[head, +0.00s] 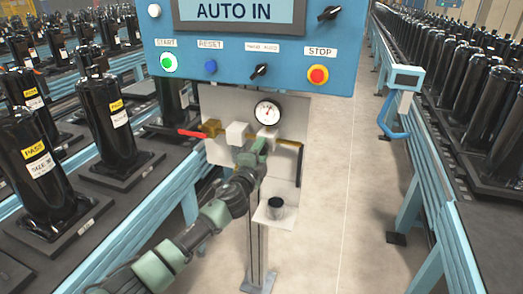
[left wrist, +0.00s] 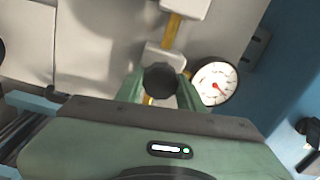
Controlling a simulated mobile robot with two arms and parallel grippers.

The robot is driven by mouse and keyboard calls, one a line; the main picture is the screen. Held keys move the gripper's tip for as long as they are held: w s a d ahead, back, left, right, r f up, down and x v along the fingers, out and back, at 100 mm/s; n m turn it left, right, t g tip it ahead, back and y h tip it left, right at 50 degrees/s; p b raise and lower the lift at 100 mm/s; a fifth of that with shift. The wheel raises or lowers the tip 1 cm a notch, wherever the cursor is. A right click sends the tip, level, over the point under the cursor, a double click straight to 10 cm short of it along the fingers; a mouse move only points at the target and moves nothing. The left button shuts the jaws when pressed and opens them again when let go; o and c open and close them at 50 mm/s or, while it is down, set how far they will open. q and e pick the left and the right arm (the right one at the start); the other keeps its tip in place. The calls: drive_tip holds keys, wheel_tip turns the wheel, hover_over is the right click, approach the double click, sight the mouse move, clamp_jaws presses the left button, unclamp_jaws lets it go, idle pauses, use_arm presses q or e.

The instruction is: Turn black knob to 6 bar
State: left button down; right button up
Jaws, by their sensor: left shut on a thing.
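The black knob (left wrist: 160,78) shows in the left wrist view, round and dark, between the two green fingers of my left gripper (left wrist: 161,88). The fingers are shut on it. In the head view my left gripper (head: 256,152) reaches up to the valve fittings below the gauge and hides the knob. The round white pressure gauge (head: 267,112) sits just above; it also shows in the left wrist view (left wrist: 214,82), right of the knob, with a red needle. Its numbers are too small to read. My right gripper is out of view.
A blue control panel (head: 245,75) hangs above, with a green start button (head: 168,62) and a red stop button (head: 317,75). A red-handled valve (head: 195,133) is at the left. A small shelf (head: 276,216) holds a dark cup. Conveyors with black compressors flank both sides.

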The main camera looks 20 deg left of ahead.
use_arm(q)
drive_tip(key=shift+m, duration=1.6)
drive_tip(key=shift+f, duration=0.1)
drive_tip(key=c, duration=0.9)
unclamp_jaws()
drive_tip(key=s, duration=0.7)
drive_tip(key=shift+s+a, duration=0.15)
drive_tip(key=shift+s, duration=0.25)
drive_tip(key=shift+f, duration=0.15)
